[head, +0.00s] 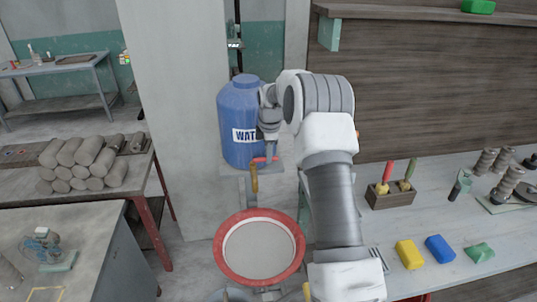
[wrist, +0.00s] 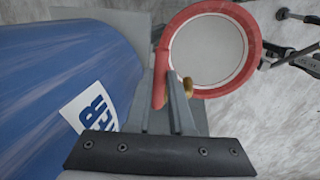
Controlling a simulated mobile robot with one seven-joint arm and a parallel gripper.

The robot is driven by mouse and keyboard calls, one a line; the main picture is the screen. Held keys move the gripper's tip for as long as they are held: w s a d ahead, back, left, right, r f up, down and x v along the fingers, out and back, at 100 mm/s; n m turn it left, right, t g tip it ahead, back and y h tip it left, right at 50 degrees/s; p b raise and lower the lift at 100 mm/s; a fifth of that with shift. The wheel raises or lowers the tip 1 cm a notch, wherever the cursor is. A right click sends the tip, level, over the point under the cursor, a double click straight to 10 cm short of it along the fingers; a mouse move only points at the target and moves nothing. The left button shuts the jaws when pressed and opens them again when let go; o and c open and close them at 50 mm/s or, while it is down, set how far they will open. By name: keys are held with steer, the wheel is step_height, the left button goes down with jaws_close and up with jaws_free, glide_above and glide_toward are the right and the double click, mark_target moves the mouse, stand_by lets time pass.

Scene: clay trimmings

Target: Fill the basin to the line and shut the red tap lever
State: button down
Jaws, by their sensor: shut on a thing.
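A blue water container (head: 239,125) with a partly hidden white "WAT" label stands behind my arm. Its red tap lever (head: 265,159) is at its lower front, above a brass spout (head: 254,180). My gripper (head: 268,152) is shut on the red lever; the lever also shows between the fingers in the wrist view (wrist: 160,78). The red-rimmed basin (head: 225,270) sits below and in front of the spout. Its inside shows a flat pale grey surface within a white band. I cannot make out a fill line or a running stream.
On the right bench are a wooden tool box (head: 391,199), a yellow block (head: 411,254), a blue block (head: 440,250) and a green one (head: 480,252). Stacked clay rolls (head: 85,163) lie on the left table. A pale pillar (head: 180,110) stands behind.

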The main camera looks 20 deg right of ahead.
steer(key=shift+s+a+m+h+b, duration=0.2)
steer(key=shift+s+m+b, duration=0.2)
steer(key=shift+m, duration=0.55)
steer(key=shift+s+a+m+h+b, duration=0.15)
steer(key=shift+s+a+m+b, duration=0.25)
steer(key=shift+m, duration=0.5)
steer(key=shift+s+a+m+h+b, duration=0.2)
steer(key=shift+m+b, duration=0.25)
steer(key=shift+m, duration=0.5)
steer(key=shift+d, duration=0.2)
steer(key=c, duration=0.8)
jaws_free()
steer(key=shift+r, duration=0.15)
steer(key=v, duration=0.8)
steer(key=b+v, duration=0.1)
steer(key=v, duration=0.8)
steer(key=shift+w+r, duration=0.2)
